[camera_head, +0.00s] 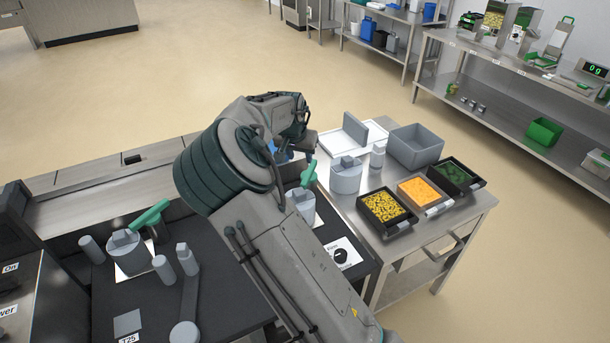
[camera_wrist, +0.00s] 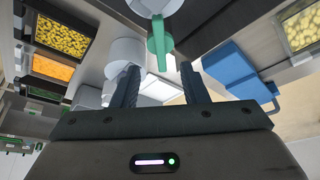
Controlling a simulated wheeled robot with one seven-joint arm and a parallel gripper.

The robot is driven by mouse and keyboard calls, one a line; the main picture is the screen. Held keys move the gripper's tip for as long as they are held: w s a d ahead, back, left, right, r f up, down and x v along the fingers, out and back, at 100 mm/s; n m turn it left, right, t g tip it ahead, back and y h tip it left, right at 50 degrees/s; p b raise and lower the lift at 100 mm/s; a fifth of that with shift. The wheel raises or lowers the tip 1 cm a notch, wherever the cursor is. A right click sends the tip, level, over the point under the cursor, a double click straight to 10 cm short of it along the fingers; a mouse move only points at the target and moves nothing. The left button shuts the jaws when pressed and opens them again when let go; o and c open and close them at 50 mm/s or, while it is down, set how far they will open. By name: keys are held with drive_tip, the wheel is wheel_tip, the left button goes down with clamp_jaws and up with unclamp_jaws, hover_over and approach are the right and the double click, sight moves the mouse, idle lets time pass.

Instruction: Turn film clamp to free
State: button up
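A grey round knob with a green lever (camera_head: 308,174) stands at the right end of the dark machine top, beside a white label (camera_head: 343,253) that seems to read "Film". In the wrist view the green lever (camera_wrist: 160,42) points down the picture from its pale round knob (camera_wrist: 153,6). My gripper (camera_wrist: 160,66) is open, its two dark fingers on either side of the lever's end with gaps showing; I cannot tell whether its tip lies at finger depth. In the head view my arm hides most of the gripper and part of the knob.
A second green-levered knob (camera_head: 125,240) stands on the left among grey posts (camera_head: 187,259). The steel table on the right bears a grey cylinder (camera_head: 346,177), a grey bin (camera_head: 415,147) and food trays (camera_head: 387,207). A blue object (camera_wrist: 240,76) is right of my fingers in the wrist view.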

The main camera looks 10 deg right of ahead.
sight(306, 178)
drive_tip(key=p+x, duration=0.1)
drive_tip(key=x, duration=1.2)
drive_tip(key=shift+d+f+p, duration=0.1)
drive_tip(key=shift+f+p, duration=0.1)
drive_tip(key=shift+p, duration=0.15)
clamp_jaws()
